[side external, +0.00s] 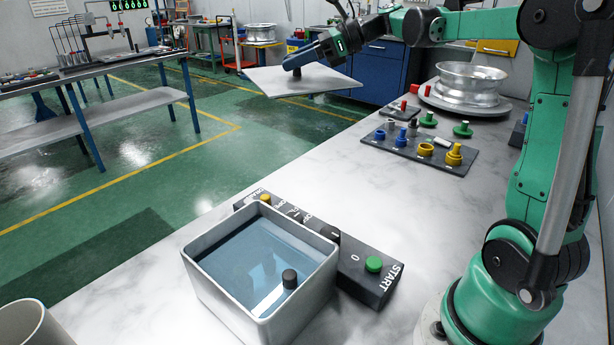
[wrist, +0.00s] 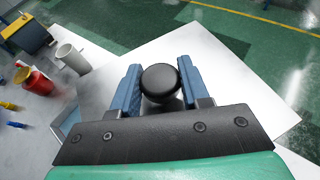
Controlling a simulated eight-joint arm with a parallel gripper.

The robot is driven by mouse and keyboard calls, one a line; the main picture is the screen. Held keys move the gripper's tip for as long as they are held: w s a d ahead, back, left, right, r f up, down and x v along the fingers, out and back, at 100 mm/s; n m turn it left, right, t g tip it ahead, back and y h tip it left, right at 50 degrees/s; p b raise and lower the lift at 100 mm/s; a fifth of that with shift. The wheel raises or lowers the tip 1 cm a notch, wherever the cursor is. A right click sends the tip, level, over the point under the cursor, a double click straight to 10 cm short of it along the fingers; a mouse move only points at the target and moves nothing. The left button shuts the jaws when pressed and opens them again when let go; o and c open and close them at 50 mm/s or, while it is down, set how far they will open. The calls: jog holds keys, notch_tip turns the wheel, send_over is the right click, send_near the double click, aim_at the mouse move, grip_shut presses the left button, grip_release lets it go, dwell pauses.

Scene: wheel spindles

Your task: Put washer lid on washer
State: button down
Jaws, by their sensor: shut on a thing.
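The washer lid (side external: 325,84) is a flat white square plate with a black knob, and it hangs slightly tilted in the air at the upper middle of the side view. My gripper (side external: 295,69) is shut on its knob. In the wrist view the blue fingers (wrist: 162,88) sit either side of the round black knob, with the white lid (wrist: 235,75) spread below. The washer (side external: 311,293) is a grey square open-topped box on the near part of the bench, holding bluish liquid.
A dark control panel (side external: 357,270) with a green button lies against the washer's far and right sides. A parts tray (side external: 400,148) and a wheel rim (side external: 468,88) stand farther back on the bench. A pale cylinder (side external: 32,328) is at the near left. The middle bench is clear.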

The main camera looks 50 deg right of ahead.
jog(key=s+a, duration=0.1)
jog(key=a, duration=0.2)
jog(key=s+a+r+n+g+y, duration=0.1)
jog(key=a, duration=0.3)
jog(key=s+a+r+n+g+y, duration=0.1)
jog(key=a, duration=0.2)
jog(key=shift+a+r, duration=0.15)
jog(key=shift+r, duration=0.1)
jog(key=s+a+r+n+g+y, duration=0.1)
jog(key=s+a+n+g+y, duration=0.15)
jog(key=s+a, duration=0.7)
notch_tip(320, 180, down, 20)
jog(key=w+a+n, duration=0.1)
jog(key=shift+w+a+h, duration=0.2)
jog(key=shift+a+h, duration=0.05)
jog(key=shift+h, duration=0.1)
jog(key=shift+g, duration=0.35)
jog(key=shift+c, duration=2.1)
grip_release()
jog(key=shift+r, duration=0.1)
